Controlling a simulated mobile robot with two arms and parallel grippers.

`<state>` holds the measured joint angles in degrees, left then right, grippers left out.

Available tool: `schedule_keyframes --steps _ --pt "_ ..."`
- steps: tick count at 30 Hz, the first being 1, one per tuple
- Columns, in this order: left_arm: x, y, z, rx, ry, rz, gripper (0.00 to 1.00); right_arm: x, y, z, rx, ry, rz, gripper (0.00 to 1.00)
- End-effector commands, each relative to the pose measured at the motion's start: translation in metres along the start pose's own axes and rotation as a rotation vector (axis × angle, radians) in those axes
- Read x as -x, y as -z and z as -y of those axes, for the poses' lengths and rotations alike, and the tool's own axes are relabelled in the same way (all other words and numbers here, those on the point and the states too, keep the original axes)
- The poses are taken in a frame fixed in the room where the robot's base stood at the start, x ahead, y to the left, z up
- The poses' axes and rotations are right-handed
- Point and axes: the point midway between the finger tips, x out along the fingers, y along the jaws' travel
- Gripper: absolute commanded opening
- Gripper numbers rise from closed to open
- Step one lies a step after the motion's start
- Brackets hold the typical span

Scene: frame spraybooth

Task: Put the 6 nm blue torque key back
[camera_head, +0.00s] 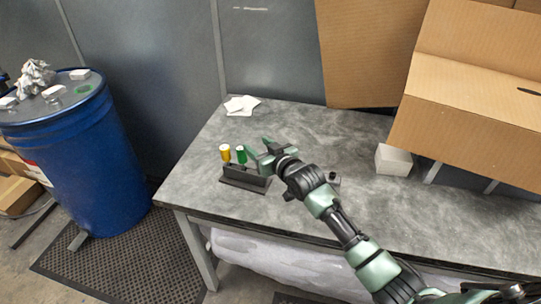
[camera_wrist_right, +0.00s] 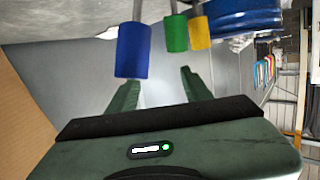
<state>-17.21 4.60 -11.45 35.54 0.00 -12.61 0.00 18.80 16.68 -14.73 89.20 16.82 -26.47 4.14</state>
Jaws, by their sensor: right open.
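A dark rack (camera_head: 245,180) stands near the table's left end. A yellow key (camera_head: 225,152) and a green key (camera_head: 241,154) stand upright at it. My right gripper (camera_head: 257,147) is open at the rack's right end, right beside the green key. In the right wrist view, the blue key (camera_wrist_right: 133,50) looks nearest, with the green key (camera_wrist_right: 176,34) and yellow key (camera_wrist_right: 199,33) to its right. The blue handle is near the left fingertip, and nothing shows clamped between the fingers (camera_wrist_right: 158,76). The blue key's lower end is out of view. The head view hides the blue key.
The grey table (camera_head: 310,125) has free room behind and right of the rack. A pale block (camera_head: 394,159) and a large cardboard box (camera_head: 465,105) are at right. White papers (camera_head: 241,105) lie at the back. A blue drum (camera_head: 75,150) stands left, off the table.

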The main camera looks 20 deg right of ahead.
Motion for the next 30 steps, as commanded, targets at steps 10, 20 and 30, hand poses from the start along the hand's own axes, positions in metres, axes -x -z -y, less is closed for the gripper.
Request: schedule_keyframes --steps 10,20,30 --pt "-0.013 -0.001 0.0 0.0 0.0 0.0 0.44 0.07 -0.006 0.0 0.003 0.0 0.004 0.5" --pt "-0.019 -0.002 -0.001 0.0 0.0 0.0 0.44 0.113 -0.004 0.0 0.001 -0.001 0.004 0.5" --pt "-0.019 -0.002 -0.001 0.0 0.0 0.0 0.44 0.116 -0.003 0.0 0.0 -0.001 0.004 0.5"
